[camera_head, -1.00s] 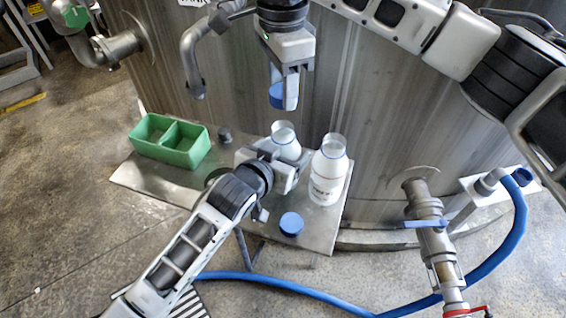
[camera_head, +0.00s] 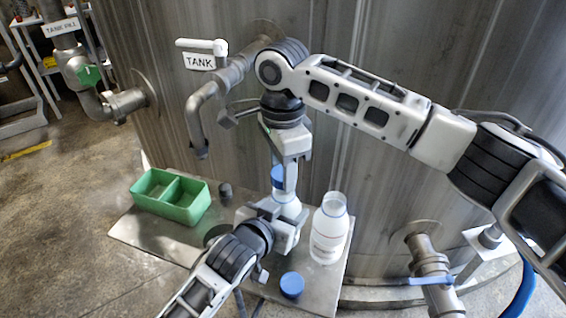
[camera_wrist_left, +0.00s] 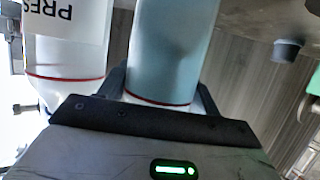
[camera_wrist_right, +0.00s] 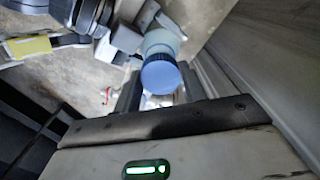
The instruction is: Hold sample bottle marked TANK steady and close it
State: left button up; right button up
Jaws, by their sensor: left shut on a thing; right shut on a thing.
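A white sample bottle (camera_head: 287,205) stands upright near the back of the metal shelf; no marking on it is readable. My left gripper (camera_head: 283,218) is shut around its body; the bottle also shows in the left wrist view (camera_wrist_left: 168,50). My right gripper (camera_head: 283,178) points down above it, shut on a blue cap (camera_head: 278,177). The cap, also in the right wrist view (camera_wrist_right: 160,75), is at the bottle's mouth. I cannot tell whether it is seated on the neck, as the cap and gripper hide the rim.
A second, open bottle (camera_head: 329,230), its label starting "PRES" in the left wrist view (camera_wrist_left: 65,60), stands close at right. A loose blue cap (camera_head: 291,284) lies in front. A green divided tray (camera_head: 170,197) is at left. A pipe with a TANK sign (camera_head: 199,62) hangs behind.

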dwell(0.4)
jog(key=shift+f, duration=0.9)
jog(key=shift+f, duration=0.55)
pick_arm(q)
grip_shut()
pick_arm(e)
jog(key=m, duration=0.3)
jog(key=o, duration=0.9)
pick_arm(q)
jog(key=shift+a, duration=0.1)
pick_arm(e)
jog(key=shift+a, duration=0.1)
jog(key=shift+s, duration=0.1)
